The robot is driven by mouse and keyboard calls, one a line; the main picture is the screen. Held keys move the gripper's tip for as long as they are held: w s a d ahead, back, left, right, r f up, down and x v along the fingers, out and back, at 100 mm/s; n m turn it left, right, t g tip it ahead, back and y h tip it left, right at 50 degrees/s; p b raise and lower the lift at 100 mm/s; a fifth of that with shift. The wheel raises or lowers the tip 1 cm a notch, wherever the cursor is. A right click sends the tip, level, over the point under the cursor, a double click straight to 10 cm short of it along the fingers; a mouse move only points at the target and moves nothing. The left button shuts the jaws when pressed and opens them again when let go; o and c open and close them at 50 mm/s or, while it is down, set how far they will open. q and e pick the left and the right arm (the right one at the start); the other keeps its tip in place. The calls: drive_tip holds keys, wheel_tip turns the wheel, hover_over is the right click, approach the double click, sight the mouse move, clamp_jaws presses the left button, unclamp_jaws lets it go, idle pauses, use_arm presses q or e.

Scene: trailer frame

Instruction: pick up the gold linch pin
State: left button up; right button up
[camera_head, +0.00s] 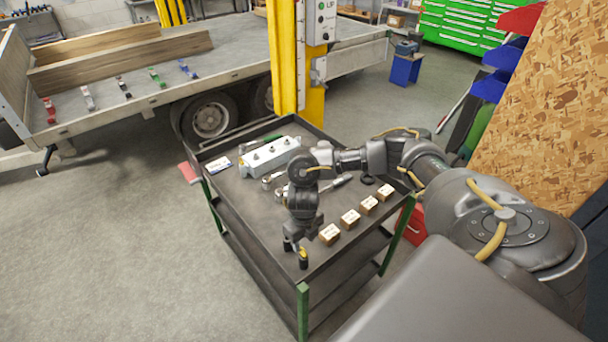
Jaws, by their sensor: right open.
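My right gripper (295,251) hangs pointing down over the near left edge of the dark tool cart (262,222). Its fingers are apart. A small yellow patch shows at the right-hand finger; I cannot tell whether it is the gold linch pin or part of the finger. I cannot make out the linch pin clearly anywhere else. The gripper and forearm hide part of the cart top. My left gripper is not in view.
The cart top holds several small labelled wooden blocks (350,218), a pale metal housing (268,156), wrench-like tools (336,184) and a blue-white card (219,164). A yellow lift post (284,60) and flatbed trailer (240,55) stand behind.

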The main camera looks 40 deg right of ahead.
drive_tip(key=shift+a+f, duration=0.1)
drive_tip(key=shift+f, duration=0.1)
wheel_tip(320, 180, down, 4)
drive_tip(key=shift+s+f+p, duration=0.1)
drive_tip(key=shift+f+p, duration=0.1)
drive_tip(key=shift+p, duration=0.9)
drive_tip(key=shift+f, duration=0.25)
clamp_jaws()
wheel_tip(320, 180, up, 9)
drive_tip(key=shift+b, duration=0.85)
drive_tip(key=shift+r, duration=0.55)
